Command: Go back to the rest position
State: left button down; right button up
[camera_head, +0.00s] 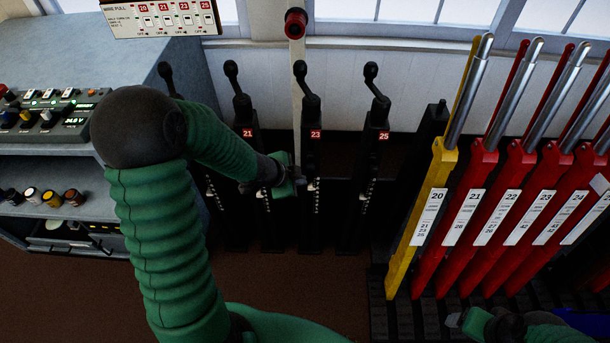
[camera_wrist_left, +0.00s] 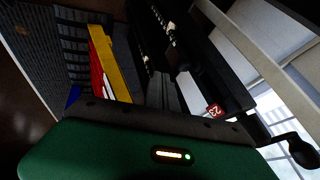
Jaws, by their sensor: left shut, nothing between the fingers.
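My left arm comes in from the left in a green sleeve. Its gripper (camera_head: 292,178) is in front of the black lever stands, close to the one labelled 23 (camera_head: 315,134). In the left wrist view the left gripper's fingers (camera_wrist_left: 162,92) are together, with nothing between them. The 23 label (camera_wrist_left: 215,110) shows just beside them; I cannot tell if they touch the stand. Part of my right arm and gripper (camera_head: 462,321) shows low at the right edge, below the coloured levers; its fingers are too unclear to read.
Black levers 21 (camera_head: 247,133) and 25 (camera_head: 383,135) flank lever 23. A yellow lever (camera_head: 419,231) and several red levers (camera_head: 460,216) lean at the right. A grey console (camera_head: 82,62) stands at the left. Brown floor (camera_head: 305,285) is open in front.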

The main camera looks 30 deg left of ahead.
pick_arm(q)
jog(key=s+d+r+n+g+p, duration=0.1)
jog(key=s+d+r+n+g, duration=0.1)
jog(key=s+d+n, duration=0.3)
jog(key=s+d+r+n+g+y+p, duration=0.1)
jog(key=s+d+r+n+g, duration=0.1)
jog(key=s+d+n, duration=0.3)
jog(key=shift+s+d+r+n+g, duration=0.35)
jog(key=shift+s+d+r, duration=0.5)
jog(key=shift+s, duration=1.45)
pick_arm(e)
jog(key=shift+a+v, duration=0.15)
jog(key=shift+v, duration=0.65)
jog(key=shift+a+v, duration=0.1)
jog(key=shift+v, duration=0.75)
pick_arm(q)
jog(key=shift+d+f, duration=0.1)
jog(key=shift+d, duration=0.1)
pick_arm(e)
jog(key=shift+d, duration=0.15)
